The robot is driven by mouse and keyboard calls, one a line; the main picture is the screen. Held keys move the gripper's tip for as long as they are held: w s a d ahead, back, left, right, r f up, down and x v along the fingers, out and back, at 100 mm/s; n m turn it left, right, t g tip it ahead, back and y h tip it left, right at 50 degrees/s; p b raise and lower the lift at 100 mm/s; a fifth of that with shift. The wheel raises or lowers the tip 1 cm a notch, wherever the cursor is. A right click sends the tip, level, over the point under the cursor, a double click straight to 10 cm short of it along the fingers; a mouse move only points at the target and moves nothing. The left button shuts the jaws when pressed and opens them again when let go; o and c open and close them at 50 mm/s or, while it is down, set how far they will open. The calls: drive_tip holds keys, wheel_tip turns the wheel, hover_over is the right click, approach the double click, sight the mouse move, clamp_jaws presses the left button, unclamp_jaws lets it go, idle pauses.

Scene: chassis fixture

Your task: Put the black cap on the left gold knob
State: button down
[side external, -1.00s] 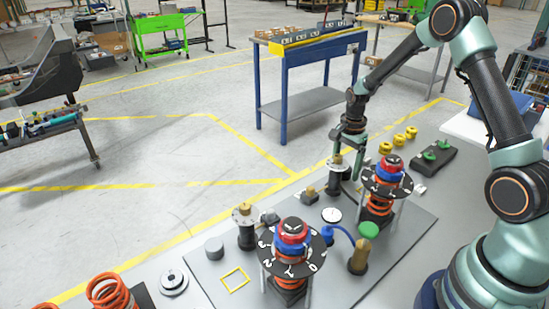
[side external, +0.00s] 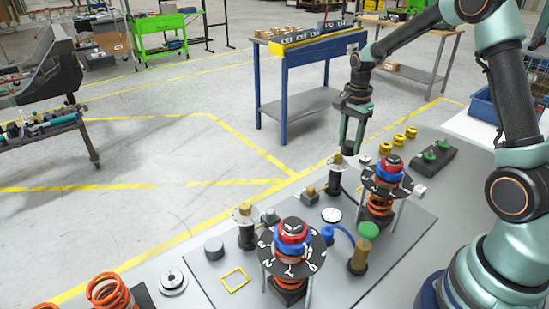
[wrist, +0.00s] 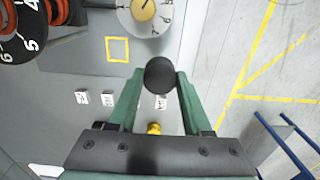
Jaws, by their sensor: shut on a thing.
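My gripper (side external: 349,143) is raised above the far side of the grey plate. In the wrist view my gripper (wrist: 160,80) is shut on the round black cap (wrist: 160,74), held between the green fingertips. In the side view the cap is too small to make out clearly. The left gold knob (side external: 242,208) sits on a pale disc on a dark post, bare, left of my gripper. A second pale disc with a gold knob (side external: 337,159) stands just below and left of my gripper, also bare. A numbered disc with a gold knob (wrist: 145,10) shows ahead of the cap.
Two spring towers with red and blue tops, one in front (side external: 292,235) and one at right (side external: 391,165), stand near the posts. A green-topped gold post (side external: 367,232) with a blue cable stands between them. Several yellow knobs (side external: 399,139) sit at the back right.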

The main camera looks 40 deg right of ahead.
wheel_tip(320, 180, up, 11)
hover_over(338, 156)
wheel_tip(338, 156, down, 2)
drive_tip(key=shift+d+f, duration=0.15)
drive_tip(key=shift+f, duration=1.95)
drive_tip(key=shift+f, duration=0.1)
drive_tip(key=shift+f, duration=1.1)
drive_tip(key=shift+f, duration=0.1)
drive_tip(key=shift+f, duration=0.4)
